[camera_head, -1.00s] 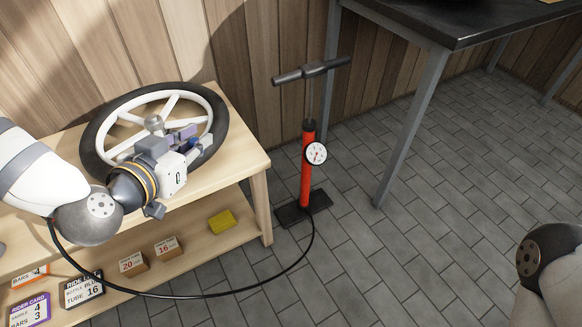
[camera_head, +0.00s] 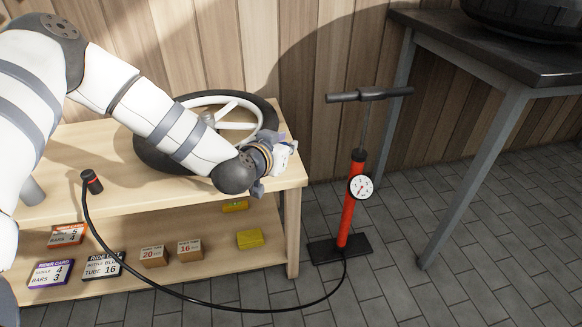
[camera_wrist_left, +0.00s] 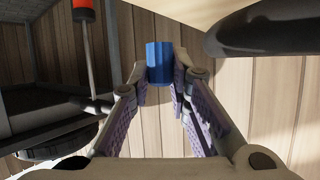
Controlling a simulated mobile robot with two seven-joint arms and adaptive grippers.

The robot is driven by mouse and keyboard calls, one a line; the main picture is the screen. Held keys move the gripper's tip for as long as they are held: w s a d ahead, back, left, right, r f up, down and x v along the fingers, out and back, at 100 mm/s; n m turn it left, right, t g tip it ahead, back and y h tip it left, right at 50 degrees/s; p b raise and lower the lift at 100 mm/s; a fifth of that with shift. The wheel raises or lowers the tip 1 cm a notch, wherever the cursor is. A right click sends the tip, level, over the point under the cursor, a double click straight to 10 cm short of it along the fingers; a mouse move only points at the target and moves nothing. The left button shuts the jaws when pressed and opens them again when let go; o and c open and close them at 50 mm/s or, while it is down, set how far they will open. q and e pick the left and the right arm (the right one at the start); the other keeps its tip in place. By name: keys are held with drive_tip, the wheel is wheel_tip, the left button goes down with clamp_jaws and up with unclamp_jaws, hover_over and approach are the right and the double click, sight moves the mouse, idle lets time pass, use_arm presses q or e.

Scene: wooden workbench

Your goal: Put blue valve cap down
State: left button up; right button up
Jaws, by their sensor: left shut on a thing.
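My left gripper (camera_head: 279,160) is above the right end of the wooden bench top (camera_head: 90,150), beside the wheel (camera_head: 152,162). In the left wrist view the left gripper (camera_wrist_left: 161,88) is shut on the blue valve cap (camera_wrist_left: 159,62), which sits between its fingertips. The cap is hidden behind the gripper in the head view. The wheel lies flat on the bench, partly covered by my left arm. A piece of its dark tyre also shows close by in the left wrist view (camera_wrist_left: 265,32). My right gripper is out of view.
A red floor pump (camera_head: 351,205) stands on the floor right of the bench. Its hose end (camera_head: 92,181) stands on the bench at left. Cards, small boxes and a yellow block (camera_head: 250,239) lie on the lower shelf. A dark table (camera_head: 490,50) is at right.

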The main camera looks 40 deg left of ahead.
use_arm(q)
drive_tip(key=shift+w+a+f, duration=0.1)
drive_tip(key=shift+w+f, duration=0.25)
drive_tip(key=shift+f, duration=0.15)
drive_tip(key=f+b, duration=0.1)
drive_tip(key=f, duration=0.1)
drive_tip(key=f+b, duration=0.1)
drive_tip(key=f, duration=0.1)
drive_tip(key=shift+w+b, duration=0.35)
drive_tip(key=shift+w, duration=0.05)
drive_tip(key=shift+r, duration=0.2)
drive_tip(key=shift+c, duration=0.3)
drive_tip(key=shift+f, duration=0.15)
drive_tip(key=o, duration=0.8)
drive_tip(key=shift+c, duration=0.2)
